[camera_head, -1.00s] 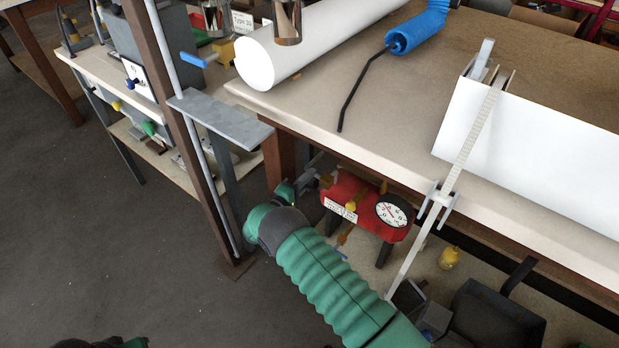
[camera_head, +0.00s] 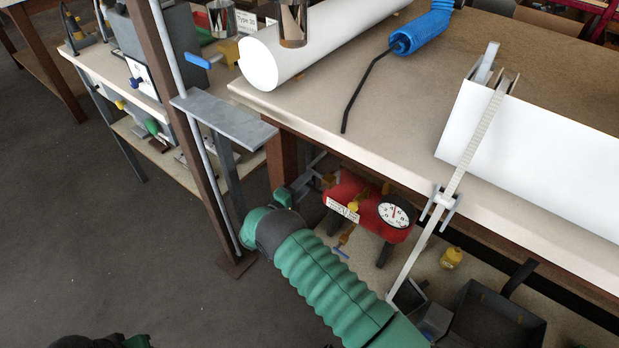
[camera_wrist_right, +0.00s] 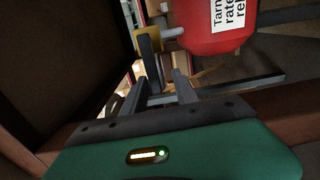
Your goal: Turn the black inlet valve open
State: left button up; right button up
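The red tank (camera_head: 368,205) with a round white gauge (camera_head: 393,215) stands on the lower shelf under the bench. At its left end is a yellow fitting (camera_head: 328,181), which also shows in the right wrist view (camera_wrist_right: 152,40), joined to the tank by a grey pipe. A dark bar, apparently the black inlet valve's handle (camera_wrist_right: 148,52), stands against this fitting. My right gripper (camera_wrist_right: 160,86) has its fingers apart, just short of the fitting; I cannot tell whether they touch the handle. In the head view its tips are small, beside the tank's left end.
The bench edge (camera_head: 330,151) overhangs the tank. A brown post (camera_head: 190,120) and a grey plate (camera_head: 225,118) stand left of my right arm.

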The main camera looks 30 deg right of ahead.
jog(key=p+v, duration=0.2)
jog(key=v, duration=1.3)
jog(key=shift+p, duration=0.35)
jog(key=shift+w, duration=0.1)
